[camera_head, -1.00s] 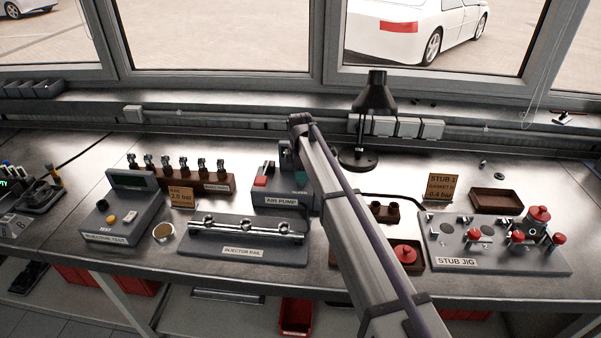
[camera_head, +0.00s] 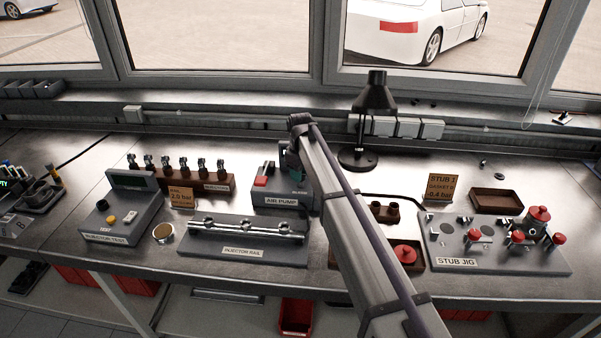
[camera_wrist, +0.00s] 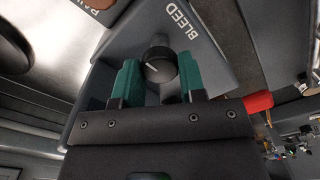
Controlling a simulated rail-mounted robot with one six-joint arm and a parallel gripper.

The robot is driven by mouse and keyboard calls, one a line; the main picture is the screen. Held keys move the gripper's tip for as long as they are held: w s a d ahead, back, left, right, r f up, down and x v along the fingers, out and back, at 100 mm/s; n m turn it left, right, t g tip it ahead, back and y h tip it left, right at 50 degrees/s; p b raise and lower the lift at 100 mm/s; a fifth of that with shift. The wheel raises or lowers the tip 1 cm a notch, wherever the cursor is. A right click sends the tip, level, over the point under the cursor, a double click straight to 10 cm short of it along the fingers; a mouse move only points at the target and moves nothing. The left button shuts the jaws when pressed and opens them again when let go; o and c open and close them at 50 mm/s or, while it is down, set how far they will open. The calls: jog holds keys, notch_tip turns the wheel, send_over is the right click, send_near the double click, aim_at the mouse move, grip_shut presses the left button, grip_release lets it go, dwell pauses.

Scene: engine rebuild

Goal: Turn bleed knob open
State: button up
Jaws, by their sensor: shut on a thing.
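The black round bleed knob (camera_wrist: 160,66), with a pale pointer line on its top, stands on the grey air pump box (camera_head: 273,201) next to the white BLEED label. My gripper (camera_wrist: 158,72) has its green fingers on both sides of the knob and is shut on it. The pointer line slants toward the upper left in the wrist view. In the head view my gripper (camera_head: 297,160) is at the right end of the air pump box, and my arm hides the knob.
A red button (camera_head: 261,182) sits on the left of the pump box. The injector rail (camera_head: 245,232) lies in front of the box, the injector rack (camera_head: 215,180) to its left. A black lamp (camera_head: 359,157) stands behind to the right. The stub jig (camera_head: 455,262) is far right.

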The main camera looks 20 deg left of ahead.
jog(key=shift+m, duration=0.3)
jog(key=o, duration=0.9)
notch_tip(320, 180, up, 11)
jog(key=p, duration=1)
jog(key=shift+f+p, duration=0.1)
jog(key=shift+p, duration=0.3)
